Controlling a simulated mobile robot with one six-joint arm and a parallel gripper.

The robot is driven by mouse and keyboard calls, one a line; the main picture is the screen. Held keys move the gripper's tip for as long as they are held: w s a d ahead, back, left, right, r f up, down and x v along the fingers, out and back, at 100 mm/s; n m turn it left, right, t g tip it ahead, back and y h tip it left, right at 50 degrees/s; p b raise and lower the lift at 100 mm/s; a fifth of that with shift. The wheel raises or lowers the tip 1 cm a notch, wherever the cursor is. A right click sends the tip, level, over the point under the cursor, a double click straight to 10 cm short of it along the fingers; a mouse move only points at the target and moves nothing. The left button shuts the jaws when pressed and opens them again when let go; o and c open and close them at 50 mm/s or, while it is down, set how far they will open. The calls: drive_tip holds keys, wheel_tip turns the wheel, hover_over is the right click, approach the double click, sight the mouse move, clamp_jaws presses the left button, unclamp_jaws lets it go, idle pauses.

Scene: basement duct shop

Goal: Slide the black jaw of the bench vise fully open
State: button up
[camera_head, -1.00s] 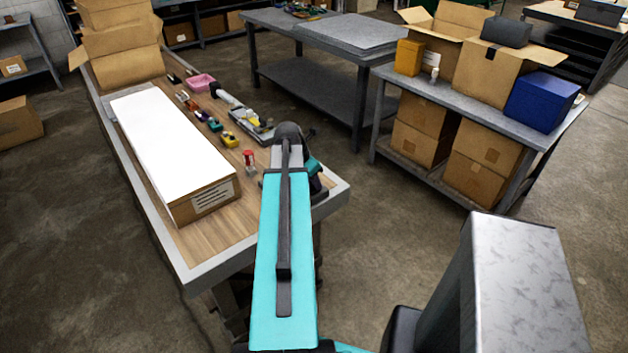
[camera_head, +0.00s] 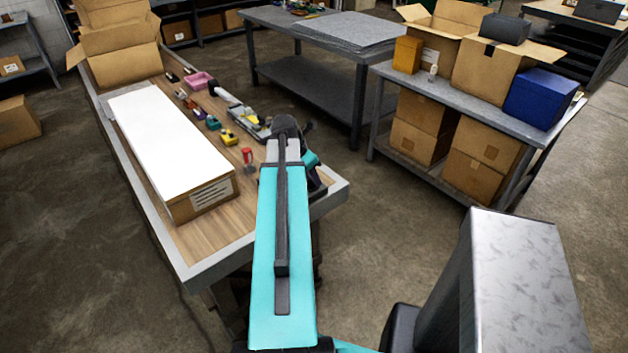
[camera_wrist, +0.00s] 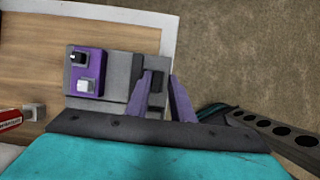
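The bench vise shows in the wrist view as a grey base with a purple block (camera_wrist: 88,73) at the bench corner. The black jaw (camera_wrist: 157,78) is a small dark block on its right side. My gripper (camera_wrist: 160,82) has two purplish fingers standing apart, one on each side of the black jaw. I cannot tell whether either finger touches it. In the head view my teal arm covers most of the vise and the gripper's fingertips.
The workbench (camera_head: 212,230) holds a long white-topped box (camera_head: 165,140), a red-and-white item (camera_head: 247,157), a pink tray (camera_head: 201,82) and several small tools. A grey table (camera_head: 440,88) with boxes stands to the right. Open floor lies between them.

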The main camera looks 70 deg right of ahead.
drive_tip(key=b+v, duration=0.2)
drive_tip(key=v, duration=1)
drive_tip(key=shift+s, duration=0.1)
idle(0.5)
